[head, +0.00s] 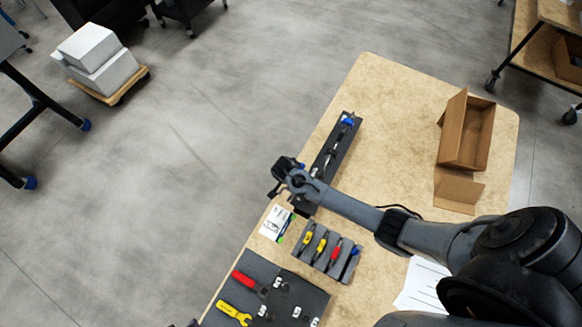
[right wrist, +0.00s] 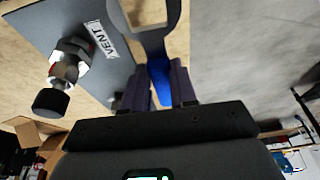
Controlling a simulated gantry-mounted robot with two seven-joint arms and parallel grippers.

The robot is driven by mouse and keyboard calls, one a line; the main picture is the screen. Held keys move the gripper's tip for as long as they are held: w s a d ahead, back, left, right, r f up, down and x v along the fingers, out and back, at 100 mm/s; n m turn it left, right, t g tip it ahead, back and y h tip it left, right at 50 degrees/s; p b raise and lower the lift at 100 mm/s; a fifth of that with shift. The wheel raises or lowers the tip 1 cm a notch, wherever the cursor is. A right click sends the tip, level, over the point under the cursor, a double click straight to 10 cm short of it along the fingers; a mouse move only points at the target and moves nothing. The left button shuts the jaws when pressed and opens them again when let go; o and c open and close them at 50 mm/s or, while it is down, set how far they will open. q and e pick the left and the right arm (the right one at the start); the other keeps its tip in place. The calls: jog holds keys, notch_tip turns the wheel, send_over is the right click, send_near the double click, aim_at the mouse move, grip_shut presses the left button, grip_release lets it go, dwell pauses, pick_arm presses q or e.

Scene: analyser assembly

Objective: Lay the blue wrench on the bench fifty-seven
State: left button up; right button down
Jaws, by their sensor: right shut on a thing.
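In the head view my right gripper (head: 280,178) is over the left edge of the bench (head: 400,110), near the near end of a long dark panel; the wrench cannot be made out there. My left gripper is not in view.
The long dark panel (head: 322,160) carries fittings; a grey plate marked VENT (right wrist: 75,25) and a black-knobbed fitting (right wrist: 62,78) are close to my right gripper. A tool holder (head: 325,252), a tool mat (head: 255,265) and an open carton (head: 465,135) occupy the bench. Its far middle is clear.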

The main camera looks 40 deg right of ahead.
jog(key=shift+f+b, duration=0.95)
jog(key=shift+f, duration=0.05)
notch_tip(320, 180, down, 3)
jog(key=b, duration=0.3)
jog(key=shift+r, duration=0.1)
jog(key=shift+f+b, duration=0.45)
jog(key=shift+f, duration=0.3)
jog(key=shift+f, duration=0.1)
jog(key=shift+f, duration=0.35)
jog(key=c, duration=1.1)
grip_release()
jog(key=shift+c, duration=0.2)
jog(key=o, duration=0.3)
jog(key=shift+w+r, duration=0.1)
jog(key=shift+w, duration=0.1)
jog(key=shift+s, duration=0.1)
